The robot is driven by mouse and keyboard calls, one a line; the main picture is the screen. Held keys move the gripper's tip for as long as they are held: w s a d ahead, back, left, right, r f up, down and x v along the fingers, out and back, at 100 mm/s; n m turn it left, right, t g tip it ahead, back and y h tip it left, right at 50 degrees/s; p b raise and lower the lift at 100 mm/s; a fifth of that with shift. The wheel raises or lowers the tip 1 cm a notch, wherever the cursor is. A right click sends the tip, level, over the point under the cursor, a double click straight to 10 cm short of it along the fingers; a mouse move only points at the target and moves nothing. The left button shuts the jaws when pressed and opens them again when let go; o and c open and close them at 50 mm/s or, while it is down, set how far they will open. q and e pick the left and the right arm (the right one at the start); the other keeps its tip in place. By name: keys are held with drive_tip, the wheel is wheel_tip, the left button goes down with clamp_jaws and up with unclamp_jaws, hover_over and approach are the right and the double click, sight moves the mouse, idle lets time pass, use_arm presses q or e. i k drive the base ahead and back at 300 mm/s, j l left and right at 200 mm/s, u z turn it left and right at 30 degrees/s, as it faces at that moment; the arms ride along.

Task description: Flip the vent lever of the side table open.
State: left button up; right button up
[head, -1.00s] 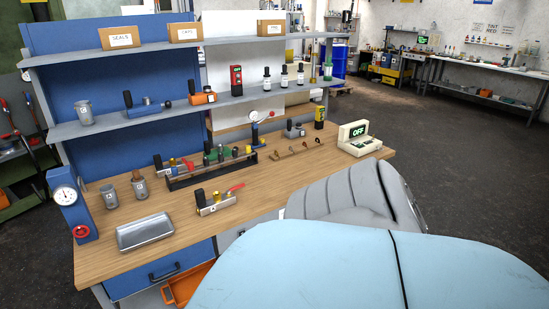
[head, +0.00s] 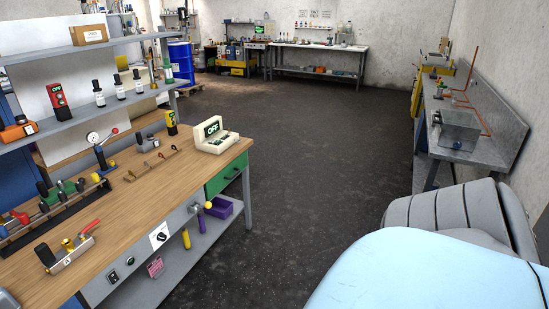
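A grey side table (head: 484,154) with a raised back panel stands along the right wall in the head view. On it are thin red pipes or rods (head: 473,116) and a grey box (head: 459,131) near its front end. A vent lever cannot be made out at this distance. Neither of my grippers is in view.
A blue drum (head: 181,62) and a long bench (head: 318,47) stand at the back.

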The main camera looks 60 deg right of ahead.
sight(208, 205)
drive_tip(key=z, duration=1.4)
drive_tip(key=i+j+z, duration=0.25)
drive_tip(key=i, duration=0.45)
drive_tip(key=i+j+z, duration=0.25)
drive_tip(key=i+j, duration=0.2)
drive_tip(key=i, duration=0.2)
drive_tip(key=i+j+z, duration=0.3)
drive_tip(key=i+j, duration=0.25)
drive_tip(key=i, duration=0.05)
